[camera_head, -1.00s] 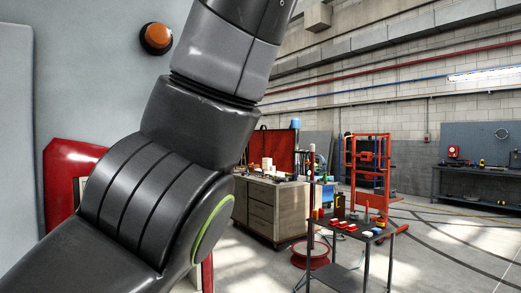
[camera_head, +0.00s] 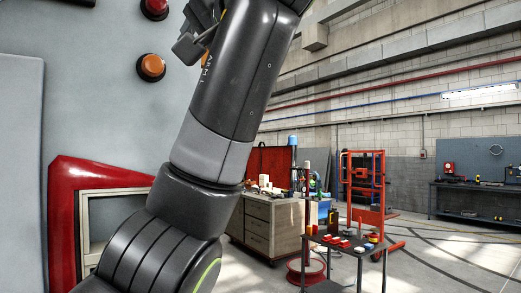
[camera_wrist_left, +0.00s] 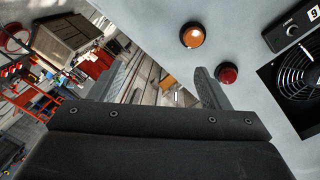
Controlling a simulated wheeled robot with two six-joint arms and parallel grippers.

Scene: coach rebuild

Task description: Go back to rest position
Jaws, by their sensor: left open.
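My left arm rises across the head view from the lower left to the top. Its gripper (camera_head: 193,34) shows in part at the top, beside a grey panel (camera_head: 115,120). In the left wrist view my left gripper (camera_wrist_left: 165,82) has its two fingers wide apart with nothing between them. The panel, with an orange button (camera_wrist_left: 192,36) and a red button (camera_wrist_left: 227,73), fills the right of that view behind the fingers. I cannot tell how far the fingers are from the panel. My right gripper is in neither view.
A red-framed opening (camera_head: 66,220) is low on the panel. A wooden workbench (camera_head: 272,226), a small dark table (camera_head: 345,251) with several small parts and a red rack (camera_head: 363,185) stand to the right. Open floor (camera_head: 450,250) lies beyond.

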